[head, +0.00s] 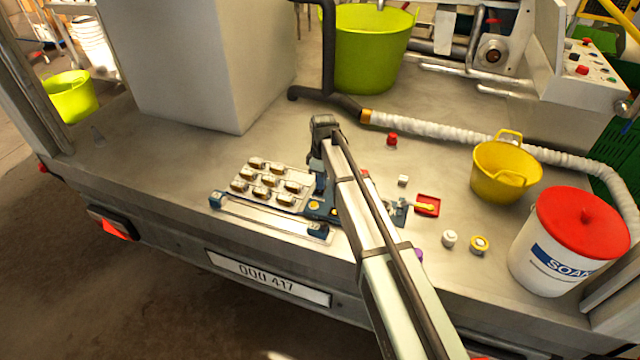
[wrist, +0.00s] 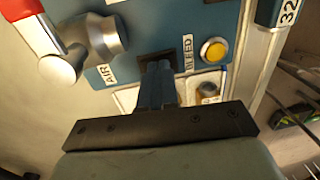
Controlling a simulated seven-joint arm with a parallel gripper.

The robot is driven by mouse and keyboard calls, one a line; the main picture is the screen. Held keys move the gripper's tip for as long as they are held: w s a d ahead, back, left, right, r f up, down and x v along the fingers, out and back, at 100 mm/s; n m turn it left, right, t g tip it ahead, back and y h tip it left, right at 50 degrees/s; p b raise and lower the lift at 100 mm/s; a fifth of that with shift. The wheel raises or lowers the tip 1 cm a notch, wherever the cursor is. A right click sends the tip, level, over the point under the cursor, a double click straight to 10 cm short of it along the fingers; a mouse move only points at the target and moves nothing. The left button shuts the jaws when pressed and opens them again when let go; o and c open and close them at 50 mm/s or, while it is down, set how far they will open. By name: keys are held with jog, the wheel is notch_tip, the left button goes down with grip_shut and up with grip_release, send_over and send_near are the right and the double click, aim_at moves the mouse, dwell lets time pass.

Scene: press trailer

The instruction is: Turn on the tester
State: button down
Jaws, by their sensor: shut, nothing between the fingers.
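A blue panel (wrist: 135,38), which looks like the tester, fills the upper part of the wrist view. It has a black square fitting (wrist: 157,60), a round yellow button (wrist: 213,50) and labels, one reading "AIR". A silver knob or valve with a red handle (wrist: 28,22) is on its left. My gripper (wrist: 157,68) is shut and empty, its fingertips over the black fitting and partly hiding it. I cannot tell whether they touch. In the head view the blue device (head: 315,208) is partly hidden by my arm.
A tray of several brass-coloured pieces (head: 268,182) adjoins the device on the trailer bed. A red part with a yellow lever (head: 428,205), small knobs, a yellow bucket (head: 495,180) and a red-lidded soak bucket (head: 560,245) stand to the right. The bed's front edge is close.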

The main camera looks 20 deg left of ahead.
aim_at(319, 192)
jog(key=shift+r, duration=0.15)
notch_tip(319, 192, up, 14)
jog(key=s, duration=0.1)
jog(key=shift+s, duration=0.3)
dwell(0.4)
jog(key=shift+f, duration=0.25)
jog(key=s+d+f+m+g+y, duration=0.1)
jog(key=s+d+f+g, duration=0.2)
jog(key=s+f, duration=0.9)
jog(key=s+d+f+m+g+y, duration=0.1)
jog(key=s+d+f+m+g, duration=0.2)
jog(key=s+f, duration=0.85)
jog(key=s+d+f+m, duration=0.4)
jog(key=s+d+f, duration=0.2)
jog(key=d, duration=0.7)
jog(key=s+d+f+m+h, duration=0.1)
jog(key=s+d+f+m, duration=0.4)
jog(key=d+f, duration=0.5)
jog(key=s+d+f+m+h, duration=0.1)
jog(key=s+d+f+m, duration=0.4)
jog(key=d, duration=1.1)
jog(key=s+f, duration=0.3)
jog(key=s, duration=0.1)
jog(key=shift+s+f, duration=0.15)
jog(key=shift+s, duration=0.1)
